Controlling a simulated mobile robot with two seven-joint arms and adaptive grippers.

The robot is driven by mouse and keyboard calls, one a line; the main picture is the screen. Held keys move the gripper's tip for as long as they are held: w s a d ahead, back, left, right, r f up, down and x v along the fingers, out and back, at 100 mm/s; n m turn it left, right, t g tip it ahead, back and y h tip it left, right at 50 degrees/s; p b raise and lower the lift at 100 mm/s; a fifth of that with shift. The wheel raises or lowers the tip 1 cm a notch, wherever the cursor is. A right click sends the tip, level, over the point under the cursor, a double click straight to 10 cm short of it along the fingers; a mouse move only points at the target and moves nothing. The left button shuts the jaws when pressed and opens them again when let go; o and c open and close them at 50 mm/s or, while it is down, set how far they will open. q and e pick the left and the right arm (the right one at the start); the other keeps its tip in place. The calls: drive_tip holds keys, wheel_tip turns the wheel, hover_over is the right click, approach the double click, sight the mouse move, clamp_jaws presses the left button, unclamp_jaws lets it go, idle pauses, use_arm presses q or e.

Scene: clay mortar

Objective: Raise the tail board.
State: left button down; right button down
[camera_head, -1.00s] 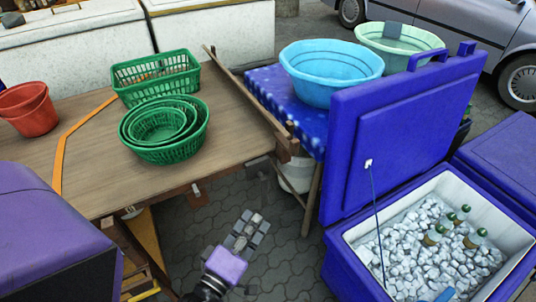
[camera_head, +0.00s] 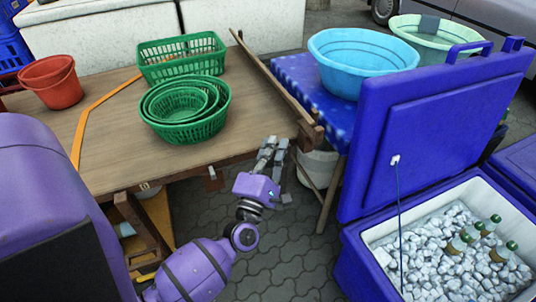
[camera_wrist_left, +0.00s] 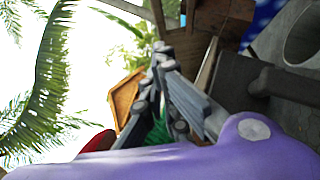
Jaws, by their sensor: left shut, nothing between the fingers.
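A long wooden board (camera_head: 276,82) runs along the right edge of the wooden table (camera_head: 110,125) in the head view. It ends in a thicker wooden block near the table's front right corner. I cannot tell for sure which wooden part is the tail board. My left gripper (camera_head: 272,150) is shut and empty, just in front of the table's front edge and left of that corner, fingers pointing away from me. In the left wrist view its grey fingers (camera_wrist_left: 165,75) lie close together, with wooden parts behind them. My right gripper is out of view.
Green baskets (camera_head: 186,110) and a red bucket (camera_head: 51,82) stand on the table. To the right are a blue basin (camera_head: 362,62) on a blue-covered table and an open blue cooler (camera_head: 428,140) with ice and bottles. Paved floor lies below.

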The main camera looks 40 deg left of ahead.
use_arm(q)
drive_tip(key=w+r+p, duration=0.1)
drive_tip(key=w+r, duration=0.2)
drive_tip(key=w, duration=0.3)
drive_tip(key=shift+d, duration=0.45)
